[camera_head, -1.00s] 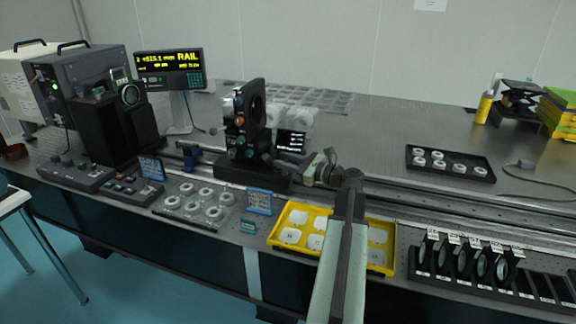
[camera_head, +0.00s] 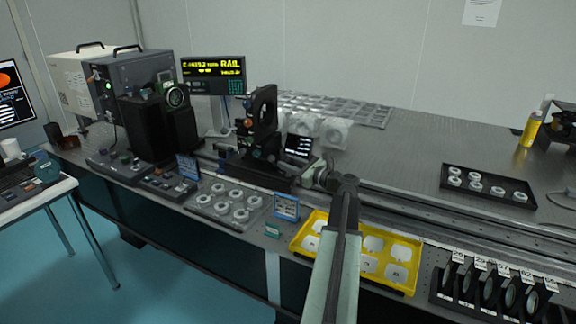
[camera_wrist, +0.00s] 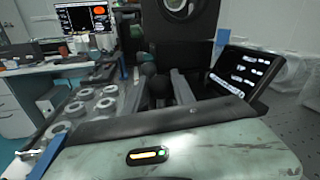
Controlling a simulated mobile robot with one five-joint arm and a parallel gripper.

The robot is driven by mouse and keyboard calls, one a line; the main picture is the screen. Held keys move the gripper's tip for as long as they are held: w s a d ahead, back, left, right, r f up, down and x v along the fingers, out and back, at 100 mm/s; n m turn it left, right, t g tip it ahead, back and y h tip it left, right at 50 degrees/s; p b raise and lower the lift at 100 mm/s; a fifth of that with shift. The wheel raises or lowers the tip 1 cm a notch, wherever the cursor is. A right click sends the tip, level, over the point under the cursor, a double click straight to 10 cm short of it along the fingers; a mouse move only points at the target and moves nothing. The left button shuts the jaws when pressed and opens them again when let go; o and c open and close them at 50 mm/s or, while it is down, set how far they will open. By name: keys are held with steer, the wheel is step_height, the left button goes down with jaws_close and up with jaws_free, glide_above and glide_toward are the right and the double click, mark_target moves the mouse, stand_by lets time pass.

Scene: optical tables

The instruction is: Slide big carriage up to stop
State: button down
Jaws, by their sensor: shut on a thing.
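The big carriage (camera_head: 262,174) is a long black base on the rail. It carries an upright black mount with a round opening. My gripper (camera_head: 316,174) is at the carriage's right end, shut on it; the exact contact is partly hidden in the head view. In the wrist view, dark knobs and part of the carriage (camera_wrist: 160,88) show between my grey fingers (camera_wrist: 160,100). A small blue piece on the rail, likely the stop (camera_head: 222,152), is just left of the carriage. I cannot tell whether they touch.
The rail (camera_head: 440,205) runs on to the right, clear. A lit RAIL display (camera_head: 213,72) and black instrument (camera_head: 150,130) stand left. A black ring tray (camera_head: 488,187) lies right.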

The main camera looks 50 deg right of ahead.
steer(key=shift+a+f, duration=0.1)
steer(key=shift+a, duration=0.1)
steer(key=c, duration=1.1)
jaws_free()
steer(key=shift+s, duration=0.1)
steer(key=shift+o, duration=0.2)
steer(key=shift+d, duration=0.15)
steer(key=shift+s, duration=0.1)
steer(key=s, duration=0.7)
steer(key=shift+s, duration=0.25)
